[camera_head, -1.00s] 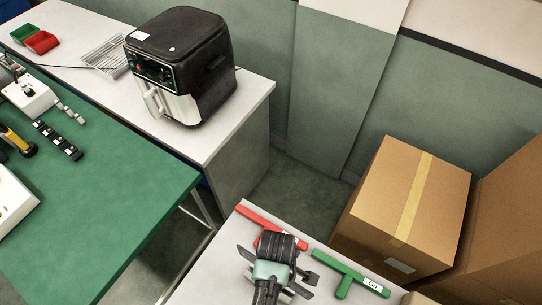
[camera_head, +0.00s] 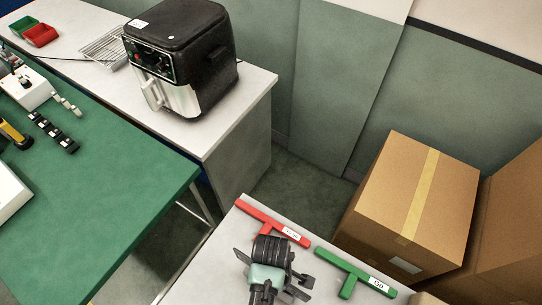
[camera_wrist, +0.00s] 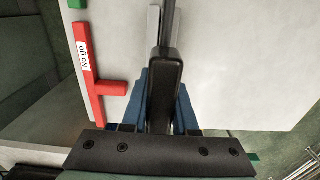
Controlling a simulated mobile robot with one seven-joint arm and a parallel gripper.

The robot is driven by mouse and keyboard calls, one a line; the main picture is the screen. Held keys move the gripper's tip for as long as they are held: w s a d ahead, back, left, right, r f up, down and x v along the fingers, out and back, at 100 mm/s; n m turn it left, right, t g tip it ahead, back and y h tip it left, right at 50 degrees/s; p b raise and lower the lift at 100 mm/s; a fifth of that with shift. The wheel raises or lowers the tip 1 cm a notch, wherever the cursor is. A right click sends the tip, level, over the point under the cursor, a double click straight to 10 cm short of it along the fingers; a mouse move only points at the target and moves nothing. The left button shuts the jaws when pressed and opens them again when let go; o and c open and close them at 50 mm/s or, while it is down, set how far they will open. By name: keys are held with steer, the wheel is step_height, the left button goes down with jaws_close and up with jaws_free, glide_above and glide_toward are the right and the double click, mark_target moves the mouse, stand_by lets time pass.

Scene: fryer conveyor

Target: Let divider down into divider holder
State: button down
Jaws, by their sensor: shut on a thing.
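My gripper (camera_wrist: 160,105) shows in the wrist view with blue fingers on both sides of a dark, narrow piece, which I take to be the divider (camera_wrist: 166,75). It is shut on this piece. A thin dark rod runs from the piece to the top of the wrist view. A light grey part (camera_wrist: 153,22) beside the rod may be the divider holder; I cannot tell if the divider touches it. In the head view my gripper is over the white table, and my wrist hides the held piece.
On the white table (camera_head: 222,245) lie a red T-shaped gauge marked "No go" (camera_head: 258,215) and a green one marked "Go" (camera_head: 340,265). A cardboard box (camera_head: 395,205) stands beyond. A green table (camera_head: 110,215) and a black fryer (camera_head: 210,70) are to the left.

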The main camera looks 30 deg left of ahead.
steer(key=shift+f+b, duration=2.25)
steer(key=shift+b, duration=0.05)
steer(key=shift+f+b, duration=0.7)
steer(key=shift+f, duration=0.45)
steer(key=c, duration=0.6)
jaws_free()
step_height(320, 180, up, 13)
